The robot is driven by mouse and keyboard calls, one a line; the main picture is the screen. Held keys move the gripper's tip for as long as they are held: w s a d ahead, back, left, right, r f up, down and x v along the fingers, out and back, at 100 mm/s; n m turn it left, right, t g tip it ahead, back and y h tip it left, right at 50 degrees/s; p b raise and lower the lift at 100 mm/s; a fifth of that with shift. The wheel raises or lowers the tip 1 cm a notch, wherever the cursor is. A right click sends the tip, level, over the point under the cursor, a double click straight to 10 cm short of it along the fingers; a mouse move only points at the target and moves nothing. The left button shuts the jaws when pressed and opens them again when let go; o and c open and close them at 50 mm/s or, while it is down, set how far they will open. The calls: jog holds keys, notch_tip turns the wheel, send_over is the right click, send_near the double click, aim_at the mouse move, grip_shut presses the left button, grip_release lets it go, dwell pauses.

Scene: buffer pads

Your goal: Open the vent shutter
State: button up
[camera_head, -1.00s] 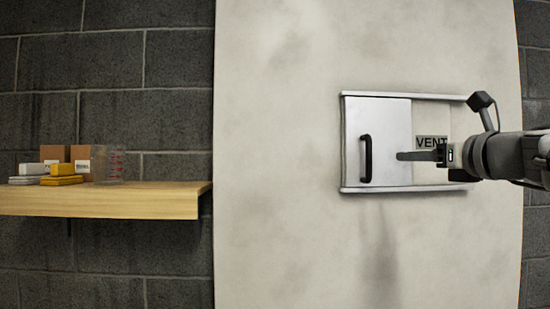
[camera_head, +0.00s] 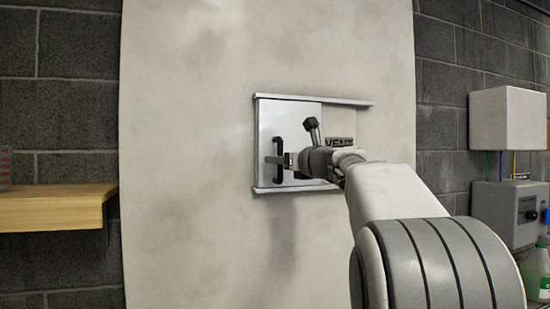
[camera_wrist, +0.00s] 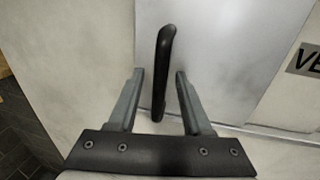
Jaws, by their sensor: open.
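The vent shutter (camera_head: 300,112) is a silver sliding panel at the left end of a frame with rails on the pale wall panel. It also shows in the wrist view (camera_wrist: 225,50). Its black upright handle (camera_head: 279,159) stands near the panel's left side. In the wrist view the handle (camera_wrist: 162,65) lies between the two fingers of my gripper (camera_wrist: 160,95), with a gap on each side. My gripper (camera_head: 284,161) is open at the handle. A VENT label (camera_head: 341,142) sits right of the shutter, partly hidden by my arm.
A wooden shelf (camera_head: 55,207) juts out at the left. Grey wall boxes (camera_head: 505,210) with wires are at the right, with a bottle (camera_head: 540,270) below them. The pale wall left of the vent frame is bare.

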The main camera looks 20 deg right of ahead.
grip_shut()
dwell(0.3)
dwell(1.2)
